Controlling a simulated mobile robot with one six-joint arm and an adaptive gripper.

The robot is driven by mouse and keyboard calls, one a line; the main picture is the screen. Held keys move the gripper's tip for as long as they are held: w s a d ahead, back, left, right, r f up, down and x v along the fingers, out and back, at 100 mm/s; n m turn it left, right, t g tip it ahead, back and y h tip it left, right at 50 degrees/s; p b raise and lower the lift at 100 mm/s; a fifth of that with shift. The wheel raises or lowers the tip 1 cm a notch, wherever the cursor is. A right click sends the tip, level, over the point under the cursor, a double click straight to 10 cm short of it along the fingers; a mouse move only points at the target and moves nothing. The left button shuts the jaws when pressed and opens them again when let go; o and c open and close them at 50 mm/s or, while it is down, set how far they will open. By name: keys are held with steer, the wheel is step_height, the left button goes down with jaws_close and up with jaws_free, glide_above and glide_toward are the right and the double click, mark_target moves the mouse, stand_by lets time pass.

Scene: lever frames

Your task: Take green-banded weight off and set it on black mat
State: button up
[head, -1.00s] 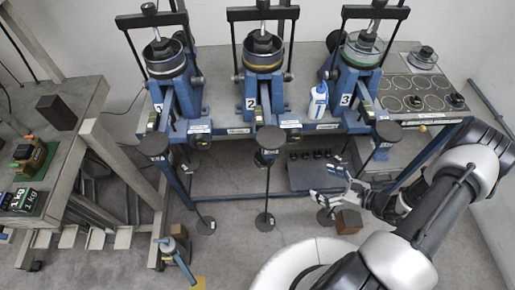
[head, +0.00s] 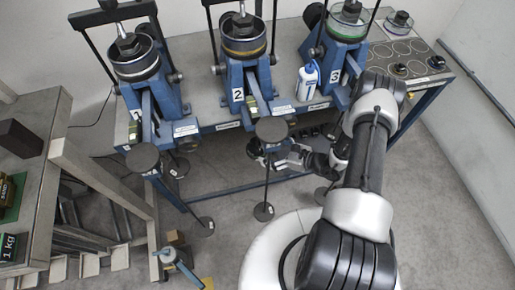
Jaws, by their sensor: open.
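My gripper (head: 282,156) is open, reaching left below the number 2 lever frame (head: 237,95). Its fingers are close to the rod under a dark round disc (head: 271,129); I cannot tell whether they touch it. A green ring (head: 349,24) sits at the top of the number 3 frame. A 1 kg block with green (head: 8,246) is cut off at the left edge. A dark area with several small pieces under the bench (head: 315,131) may be the black mat; my arm partly covers it.
A second dark disc (head: 142,157) stands on a rod in front of the number 1 frame (head: 133,115). A white bottle (head: 307,82) stands on the bench. A side table (head: 45,190) is at left. Floor at right is clear.

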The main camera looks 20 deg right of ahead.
mark_target(259, 146)
steer(key=b+x, duration=0.2)
steer(key=x, duration=0.3)
steer(key=shift+w+f, duration=0.15)
steer(key=shift+f, duration=0.05)
steer(key=shift+c, duration=0.4)
steer(key=shift+r, duration=0.1)
steer(key=c, duration=1.6)
